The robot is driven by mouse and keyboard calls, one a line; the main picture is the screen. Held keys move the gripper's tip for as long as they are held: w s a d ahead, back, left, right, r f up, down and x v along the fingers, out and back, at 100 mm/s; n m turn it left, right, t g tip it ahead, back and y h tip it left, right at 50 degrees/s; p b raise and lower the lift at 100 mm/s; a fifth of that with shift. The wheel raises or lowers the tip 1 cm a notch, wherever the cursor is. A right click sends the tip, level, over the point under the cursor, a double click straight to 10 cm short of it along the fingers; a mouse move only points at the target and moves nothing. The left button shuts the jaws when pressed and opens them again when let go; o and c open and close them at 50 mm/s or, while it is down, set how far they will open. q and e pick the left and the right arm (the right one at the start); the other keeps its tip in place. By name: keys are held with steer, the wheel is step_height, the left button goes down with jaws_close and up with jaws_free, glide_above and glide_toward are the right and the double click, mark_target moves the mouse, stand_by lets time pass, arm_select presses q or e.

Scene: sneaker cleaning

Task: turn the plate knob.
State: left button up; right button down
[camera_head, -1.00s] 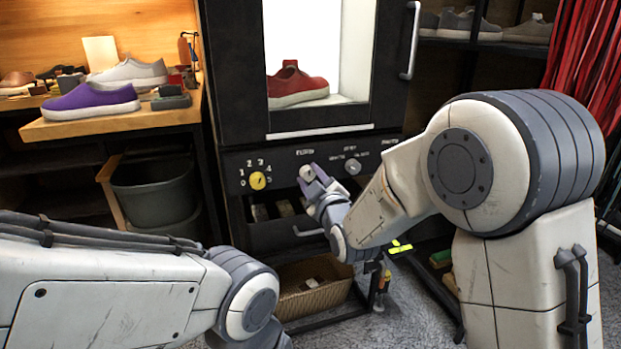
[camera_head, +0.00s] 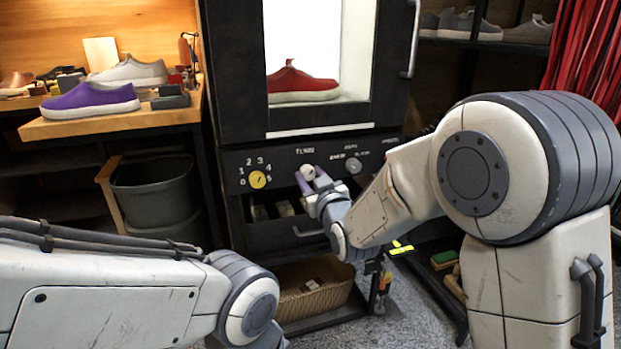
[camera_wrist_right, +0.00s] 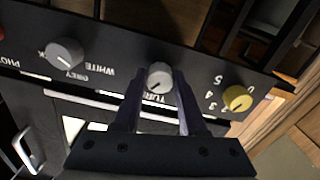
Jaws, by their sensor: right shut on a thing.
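The plate knob (camera_head: 307,171) is a round pale knob in the middle of the black control panel, under lettering that seems to start with "TURN". My right gripper (camera_head: 313,184) is at the panel, shut on this knob. In the right wrist view the knob (camera_wrist_right: 158,76) sits between the tips of the two dark fingers (camera_wrist_right: 158,98). A red sneaker (camera_head: 302,83) with a white sole stands side-on in the lit cabinet above, toe to the right. The plate under it cannot be made out. My left gripper is out of the picture; only its arm shows.
A yellow numbered knob (camera_head: 257,180) is left of the plate knob, and a grey knob (camera_head: 353,166) is right of it. A drawer handle (camera_head: 308,232) lies below. A wooden bench (camera_head: 110,124) with shoes stands at the left.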

stand_by(0.5)
steer(key=shift+c, duration=2.3)
jaws_free()
steer(key=v, duration=1)
steer(key=shift+s+p, duration=0.25)
steer(key=shift+p, duration=0.2)
